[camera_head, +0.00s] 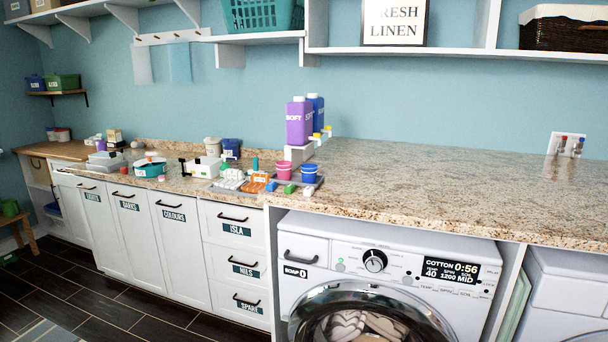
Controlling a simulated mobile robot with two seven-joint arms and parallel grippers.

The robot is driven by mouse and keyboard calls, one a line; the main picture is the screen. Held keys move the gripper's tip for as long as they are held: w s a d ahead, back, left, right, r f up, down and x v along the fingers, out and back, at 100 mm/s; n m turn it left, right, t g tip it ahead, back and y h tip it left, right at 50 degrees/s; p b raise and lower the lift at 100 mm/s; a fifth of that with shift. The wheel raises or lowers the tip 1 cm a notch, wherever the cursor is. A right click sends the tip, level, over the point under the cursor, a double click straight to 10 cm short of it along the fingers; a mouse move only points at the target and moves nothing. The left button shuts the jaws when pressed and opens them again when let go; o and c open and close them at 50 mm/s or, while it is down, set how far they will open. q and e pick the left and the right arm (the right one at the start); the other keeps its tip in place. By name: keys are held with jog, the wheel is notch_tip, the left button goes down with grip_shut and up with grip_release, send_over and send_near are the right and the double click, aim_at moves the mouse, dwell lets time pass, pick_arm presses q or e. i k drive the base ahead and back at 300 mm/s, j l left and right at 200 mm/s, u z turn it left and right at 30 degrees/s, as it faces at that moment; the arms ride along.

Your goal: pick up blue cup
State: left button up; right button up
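Neither of my grippers is in view.
Behind the cups, purple and blue SOFT bottles (299,124) stand on a white stand (297,154). Small coloured items crowd the tray's front. A white box (203,167) stands farther left. The granite counter (430,190) is clear to the right, above the washing machine (375,285).

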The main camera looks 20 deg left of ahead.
aim_at(309, 170)
jog(key=i+j, duration=0.15)
jog(key=j, duration=0.25)
jog(key=i+j, duration=0.15)
jog(key=j, duration=0.2)
jog(key=i+j, duration=0.15)
jog(key=j, duration=0.25)
jog(key=i+j, duration=0.15)
jog(key=j, duration=0.25)
jog(key=i+j+z, duration=0.1)
jog(key=j, duration=0.25)
jog(key=i+j, duration=0.2)
jog(key=j, duration=0.2)
jog(key=i+j, duration=0.15)
jog(key=j, duration=0.25)
